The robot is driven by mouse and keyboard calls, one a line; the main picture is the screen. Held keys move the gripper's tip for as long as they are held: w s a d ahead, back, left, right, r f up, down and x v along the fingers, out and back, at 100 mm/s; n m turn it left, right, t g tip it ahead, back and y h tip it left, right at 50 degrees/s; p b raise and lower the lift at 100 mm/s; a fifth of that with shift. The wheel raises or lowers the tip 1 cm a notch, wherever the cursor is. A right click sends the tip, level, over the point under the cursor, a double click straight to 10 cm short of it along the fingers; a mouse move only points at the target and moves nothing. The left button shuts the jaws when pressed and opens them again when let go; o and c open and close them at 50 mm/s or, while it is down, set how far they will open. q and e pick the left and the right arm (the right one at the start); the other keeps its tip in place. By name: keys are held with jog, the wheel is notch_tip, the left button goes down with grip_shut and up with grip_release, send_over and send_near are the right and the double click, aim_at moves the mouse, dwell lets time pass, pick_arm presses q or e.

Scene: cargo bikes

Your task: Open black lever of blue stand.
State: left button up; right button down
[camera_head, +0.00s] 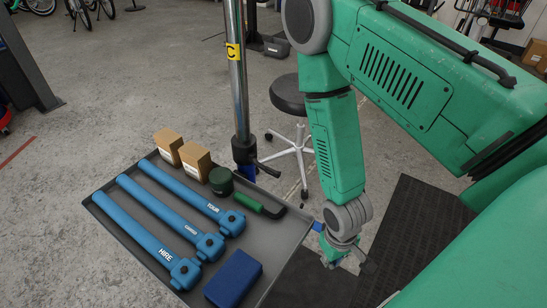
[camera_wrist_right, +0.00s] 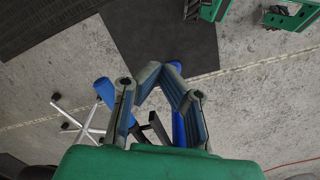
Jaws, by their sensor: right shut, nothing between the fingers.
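The blue stand's silver pole (camera_head: 236,85) carries a yellow tag marked C. The black lever (camera_head: 268,170) sticks out from the clamp towards the lower right. My right gripper (camera_head: 335,254) hangs to the right of the tray, apart from the lever; its fingers show poorly there. In the right wrist view its fingers (camera_wrist_right: 163,72) converge with nothing held. Blue parts and dark bars show behind and between them; I cannot tell which belong to the stand. My left gripper is out of view.
A grey tray (camera_head: 262,238) holds blue tools, two cardboard boxes, a dark green round item, a green-handled tool and a blue block. A black stool (camera_head: 287,95) stands behind my right arm. Dark mats (camera_head: 420,235) lie at the right. Open floor lies left.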

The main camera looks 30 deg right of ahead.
jog(key=w+d+r+m+g+y, duration=0.1)
jog(key=w+d+r+m, duration=0.15)
jog(key=w, duration=0.35)
jog(key=w+d+r+m+g+y, duration=0.1)
jog(key=w+d+r+m, duration=0.1)
jog(key=w+r+m, duration=0.35)
jog(key=w+d+r+m+g+y+p, duration=0.1)
jog(key=w+r+m+y, duration=0.15)
jog(key=w+r, duration=0.55)
jog(key=w+d+r+m+y+p, duration=0.15)
jog(key=w+r+y, duration=0.25)
jog(key=r, duration=0.7)
jog(key=b, duration=0.3)
send_near(273, 174)
jog(key=shift+w+f+x, duration=0.3)
jog(key=shift+w+x, duration=0.1)
jog(key=shift+x, duration=3.2)
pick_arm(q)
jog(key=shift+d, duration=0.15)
pick_arm(e)
jog(key=shift+d, duration=0.3)
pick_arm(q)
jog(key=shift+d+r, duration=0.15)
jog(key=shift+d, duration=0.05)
pick_arm(e)
jog(key=shift+d, duration=0.1)
